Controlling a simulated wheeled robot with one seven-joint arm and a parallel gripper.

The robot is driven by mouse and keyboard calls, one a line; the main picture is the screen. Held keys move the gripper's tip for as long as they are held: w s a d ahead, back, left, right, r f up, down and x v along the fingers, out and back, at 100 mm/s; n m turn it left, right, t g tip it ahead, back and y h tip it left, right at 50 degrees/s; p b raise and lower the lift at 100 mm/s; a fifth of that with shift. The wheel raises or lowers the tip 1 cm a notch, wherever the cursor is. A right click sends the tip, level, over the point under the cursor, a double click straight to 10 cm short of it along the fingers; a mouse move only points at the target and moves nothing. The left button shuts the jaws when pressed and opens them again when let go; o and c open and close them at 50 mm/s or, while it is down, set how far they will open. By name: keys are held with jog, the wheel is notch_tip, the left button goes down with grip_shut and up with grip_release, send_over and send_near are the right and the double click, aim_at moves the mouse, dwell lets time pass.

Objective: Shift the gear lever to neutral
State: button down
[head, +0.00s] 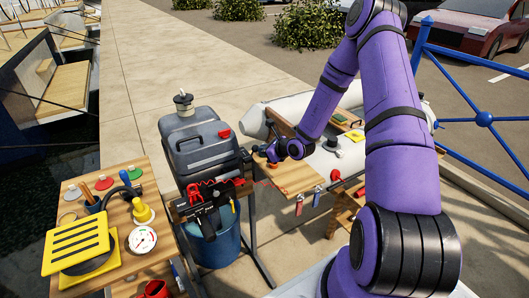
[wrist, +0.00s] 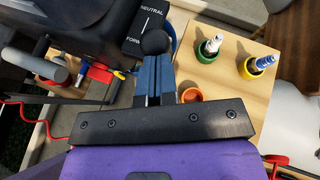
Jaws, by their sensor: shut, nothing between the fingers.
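The gear lever's round black knob (wrist: 155,42) shows in the wrist view right at the tips of my gripper (wrist: 153,62). The rest of the lever is hidden. My gripper's two blue-grey fingers are shut together with nothing between them. The knob appears to be just beyond the fingertips; I cannot tell whether they touch. Behind the knob is a black label plate (wrist: 150,20) reading NEUTRAL, with FORW partly visible below. The dark outboard motor (head: 200,145) stands left of my gripper in the head view, where the lever cannot be made out.
A wooden board (wrist: 235,85) right of the fingers carries a green cup (wrist: 206,55), a yellow cup (wrist: 252,67) and an orange ring (wrist: 190,95). A grey inflatable boat (head: 258,122) lies behind. A wooden table (head: 115,225) with gauge and yellow items stands left.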

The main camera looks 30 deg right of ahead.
jog(key=shift+w+r+g, duration=0.35)
jog(key=shift+w+g, duration=0.05)
jog(key=w+r+g, duration=0.2)
jog(key=w+g, duration=0.1)
jog(key=w, duration=0.3)
jog(key=shift+w+r+m, duration=0.3)
jog(key=shift+r+m, duration=0.1)
dwell(0.3)
dwell(0.5)
